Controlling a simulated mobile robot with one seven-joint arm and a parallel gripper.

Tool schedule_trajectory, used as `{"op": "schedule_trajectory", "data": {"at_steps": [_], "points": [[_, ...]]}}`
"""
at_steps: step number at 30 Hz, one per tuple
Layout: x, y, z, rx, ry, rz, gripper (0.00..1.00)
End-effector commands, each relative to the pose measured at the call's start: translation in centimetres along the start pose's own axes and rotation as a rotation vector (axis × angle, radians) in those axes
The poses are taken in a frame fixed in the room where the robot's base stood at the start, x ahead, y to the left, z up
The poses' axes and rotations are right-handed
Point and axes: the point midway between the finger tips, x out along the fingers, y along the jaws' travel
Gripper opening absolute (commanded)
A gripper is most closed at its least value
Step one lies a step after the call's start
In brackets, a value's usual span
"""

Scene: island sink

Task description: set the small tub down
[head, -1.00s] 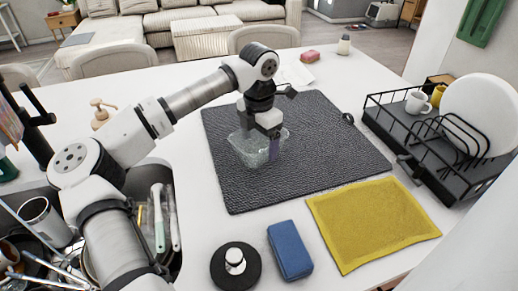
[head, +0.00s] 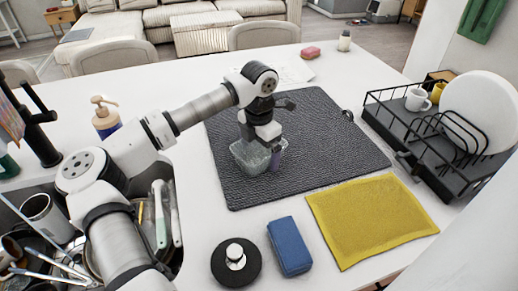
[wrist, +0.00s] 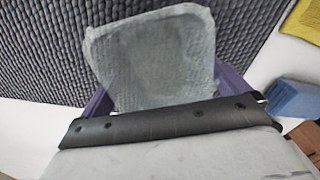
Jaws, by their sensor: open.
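The small tub (head: 250,158) is a translucent, pale grey-green container. In the head view it is at the left-centre of the dark textured mat (head: 325,150), and its base appears to rest on the mat. My gripper (head: 267,157) is over the tub with its purple fingers pointing down. In the wrist view the tub (wrist: 152,60) sits between the two spread purple fingers, one on each side. The gripper is open. Any small gap between fingers and tub walls is hard to see.
A dish rack (head: 430,140) stands right. The sink with utensils is left. The mat's right half is clear.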

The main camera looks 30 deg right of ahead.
Motion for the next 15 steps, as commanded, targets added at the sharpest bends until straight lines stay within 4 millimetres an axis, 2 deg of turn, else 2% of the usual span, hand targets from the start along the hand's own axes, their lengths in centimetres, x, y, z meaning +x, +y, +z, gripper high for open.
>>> {"op": "schedule_trajectory", "data": {"at_steps": [5,7,15], "points": [[-0.7,0.1,0.0,0.0,-0.001,0.002,1.0],[-1.6,0.1,0.1,-0.001,-0.001,0.003,1.0],[-7.6,0.1,0.1,-0.001,-0.001,0.004,1.0]]}}
